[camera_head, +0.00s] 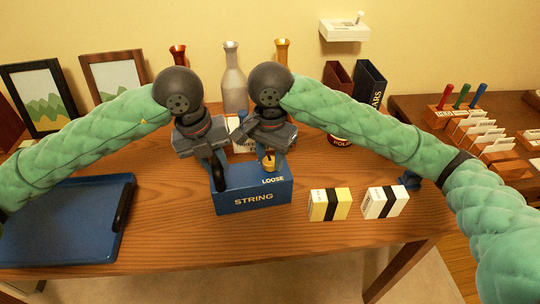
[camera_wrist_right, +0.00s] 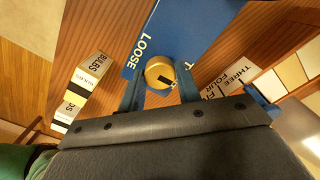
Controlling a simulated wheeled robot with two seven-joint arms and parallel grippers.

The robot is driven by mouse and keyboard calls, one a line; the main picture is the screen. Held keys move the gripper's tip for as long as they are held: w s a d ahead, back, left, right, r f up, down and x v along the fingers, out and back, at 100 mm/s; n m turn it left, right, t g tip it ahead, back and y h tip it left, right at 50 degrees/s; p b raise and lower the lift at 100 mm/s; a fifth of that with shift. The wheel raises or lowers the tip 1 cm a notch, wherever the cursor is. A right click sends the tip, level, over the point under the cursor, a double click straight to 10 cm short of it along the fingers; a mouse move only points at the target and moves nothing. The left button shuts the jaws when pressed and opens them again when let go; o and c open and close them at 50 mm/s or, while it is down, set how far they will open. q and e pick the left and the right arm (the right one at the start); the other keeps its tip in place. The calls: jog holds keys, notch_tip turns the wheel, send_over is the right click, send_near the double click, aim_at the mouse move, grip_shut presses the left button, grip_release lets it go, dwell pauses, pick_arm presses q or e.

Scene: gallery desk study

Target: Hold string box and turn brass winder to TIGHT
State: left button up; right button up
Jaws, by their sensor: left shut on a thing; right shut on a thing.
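The blue string box (camera_head: 252,198) stands on the desk, lettered STRING on its front and LOOSE on its top. The brass winder (camera_head: 268,162) sits on its top. In the right wrist view the winder (camera_wrist_right: 155,66) is a round knob with a dark mark, between LOOSE and a partly hidden word beginning with T. My left gripper (camera_head: 217,182) is shut on the left part of the box. My right gripper (camera_head: 268,153) is shut on the winder, its blue fingers (camera_wrist_right: 158,92) on either side of it. Where the mark points is unclear.
A yellow box (camera_head: 319,205) and a white box (camera_head: 375,203), both black-banded, stand right of the string box. A blue tray (camera_head: 65,240) lies at left. Bottles (camera_head: 234,85) and picture frames (camera_head: 112,72) stand behind. The front desk strip is clear.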

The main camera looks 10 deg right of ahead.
aim_at(270, 160)
jog(key=o, duration=1)
jog(key=shift+r, duration=0.1)
notch_tip(270, 160, up, 12)
dwell(0.4)
pick_arm(q)
jog(key=o, duration=1)
jog(key=shift+r, duration=0.1)
jog(key=r, duration=0.4)
jog(key=a+r, duration=0.1)
jog(key=r, duration=0.2)
jog(key=a+r, duration=0.1)
jog(key=r, duration=0.3)
jog(key=shift+a+r, duration=0.15)
jog(key=shift+r, duration=0.15)
